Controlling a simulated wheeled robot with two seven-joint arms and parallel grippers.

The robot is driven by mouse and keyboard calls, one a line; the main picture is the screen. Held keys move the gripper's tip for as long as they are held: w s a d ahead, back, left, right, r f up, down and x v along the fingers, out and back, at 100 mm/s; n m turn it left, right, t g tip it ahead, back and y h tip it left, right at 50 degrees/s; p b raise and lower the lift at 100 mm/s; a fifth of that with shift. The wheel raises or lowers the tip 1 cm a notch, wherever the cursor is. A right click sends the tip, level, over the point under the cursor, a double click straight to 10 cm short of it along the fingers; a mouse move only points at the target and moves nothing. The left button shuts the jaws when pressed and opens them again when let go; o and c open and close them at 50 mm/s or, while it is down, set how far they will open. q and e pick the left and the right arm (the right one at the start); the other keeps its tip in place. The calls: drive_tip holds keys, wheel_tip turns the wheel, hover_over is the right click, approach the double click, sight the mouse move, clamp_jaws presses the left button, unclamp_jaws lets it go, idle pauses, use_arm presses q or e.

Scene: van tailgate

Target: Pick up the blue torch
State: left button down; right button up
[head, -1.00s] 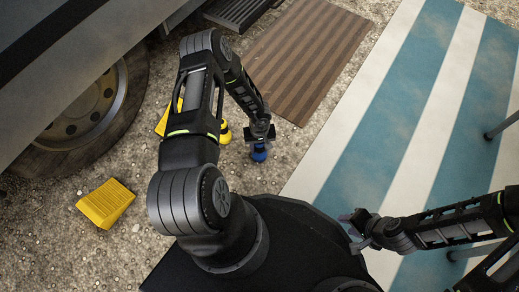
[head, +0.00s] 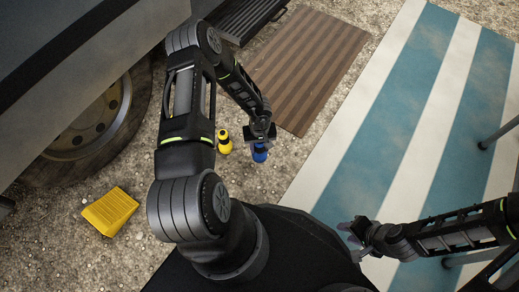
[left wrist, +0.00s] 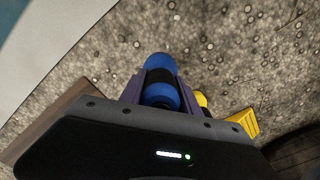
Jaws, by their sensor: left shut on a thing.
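The blue torch (head: 260,154) shows below my left gripper (head: 260,140) in the head view. In the left wrist view the torch (left wrist: 160,68), blue with a black middle band, sits between the two fingers of the left gripper (left wrist: 158,88). The left gripper is shut on it. Part of the torch is hidden by the gripper. I cannot tell whether it touches the ground. My right gripper (head: 360,236) is at the lower right, over the striped mat and away from the torch; its jaws are too small to read.
A yellow torch-like object (head: 224,142) stands just left of the blue torch. A yellow wheel chock (head: 110,211) lies on the gravel near the van wheel (head: 95,125). A brown striped mat (head: 312,62) lies behind, and a blue-and-white striped mat (head: 395,110) to the right.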

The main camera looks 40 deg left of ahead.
use_arm(q)
drive_tip(key=shift+r, duration=0.65)
